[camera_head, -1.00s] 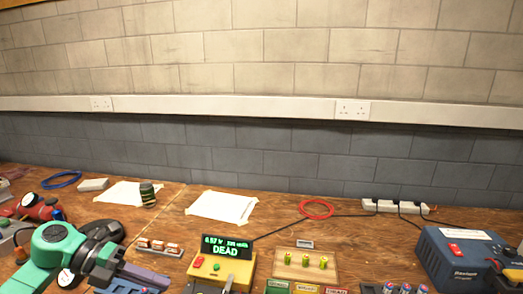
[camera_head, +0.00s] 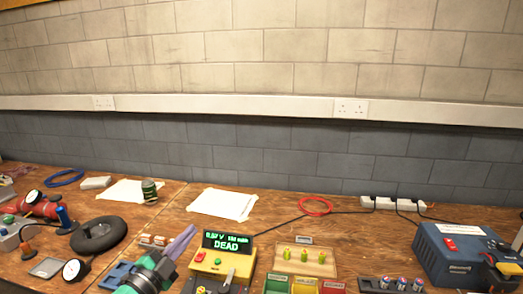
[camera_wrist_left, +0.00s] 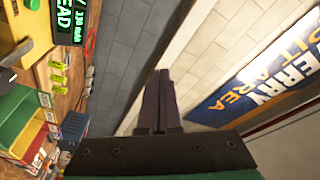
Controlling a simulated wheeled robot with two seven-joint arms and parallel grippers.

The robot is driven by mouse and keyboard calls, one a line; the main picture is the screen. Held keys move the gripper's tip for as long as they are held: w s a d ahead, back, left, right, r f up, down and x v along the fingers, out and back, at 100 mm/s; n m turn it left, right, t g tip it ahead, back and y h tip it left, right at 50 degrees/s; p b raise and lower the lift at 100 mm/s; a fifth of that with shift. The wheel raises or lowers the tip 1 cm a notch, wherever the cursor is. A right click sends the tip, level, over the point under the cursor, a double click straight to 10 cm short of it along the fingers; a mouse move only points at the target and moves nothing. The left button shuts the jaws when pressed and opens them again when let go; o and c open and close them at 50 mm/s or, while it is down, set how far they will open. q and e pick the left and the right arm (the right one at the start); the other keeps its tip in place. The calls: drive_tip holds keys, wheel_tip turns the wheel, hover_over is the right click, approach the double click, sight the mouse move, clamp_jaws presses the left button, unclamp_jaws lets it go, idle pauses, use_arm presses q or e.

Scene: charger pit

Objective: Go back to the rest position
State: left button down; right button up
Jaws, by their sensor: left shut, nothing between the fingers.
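My left gripper (camera_head: 180,243) shows at the bottom of the head view, just left of the yellow tester. Its purple-grey fingers are shut together with nothing between them. In the left wrist view the shut fingers (camera_wrist_left: 160,100) point toward the wall, clear of everything. The yellow tester (camera_head: 208,261) has a green lit display reading DEAD, and it also shows at the top left of the left wrist view (camera_wrist_left: 22,35). My right gripper does not show clearly; a dark part at the bottom right edge may belong to that arm.
A wooden holder with several green-yellow cells (camera_head: 325,270), coloured bins (camera_head: 305,285) and a blue power unit (camera_head: 455,255) stand to the right. A black tyre (camera_head: 98,234), a gauge (camera_head: 74,270) and a blue tray (camera_head: 117,275) lie left. White sheets (camera_head: 222,204) lie behind.

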use_arm(q)
drive_tip(key=s+a+f+n+g+y, duration=0.3)
drive_tip(key=s+f+n+y, duration=0.1)
drive_tip(key=f+n, duration=0.25)
drive_tip(key=s+a+f+n+g+y, duration=0.3)
drive_tip(key=s+f+n+y, duration=0.15)
drive_tip(key=f, duration=0.35)
drive_tip(key=s+d+f+n+g+h, duration=0.1)
drive_tip(key=s+f+n+g, duration=0.1)
drive_tip(key=s+f+g, duration=0.45)
drive_tip(key=s+d+f+n+g+h, duration=0.1)
drive_tip(key=s+f+g, duration=0.15)
drive_tip(key=s, duration=0.75)
wheel_tip(320, 180, down, 21)
drive_tip(key=s, duration=0.2)
drive_tip(key=s+a+f+g, duration=0.1)
drive_tip(key=s+f, duration=0.6)
drive_tip(key=s, duration=0.1)
drive_tip(key=s+a+f+p, duration=0.1)
drive_tip(key=s+a+f, duration=0.1)
drive_tip(key=s+f, duration=0.5)
drive_tip(key=shift+s+a+f+g+y, duration=0.3)
drive_tip(key=shift+s+f+g+y, duration=0.1)
drive_tip(key=shift+s, duration=0.65)
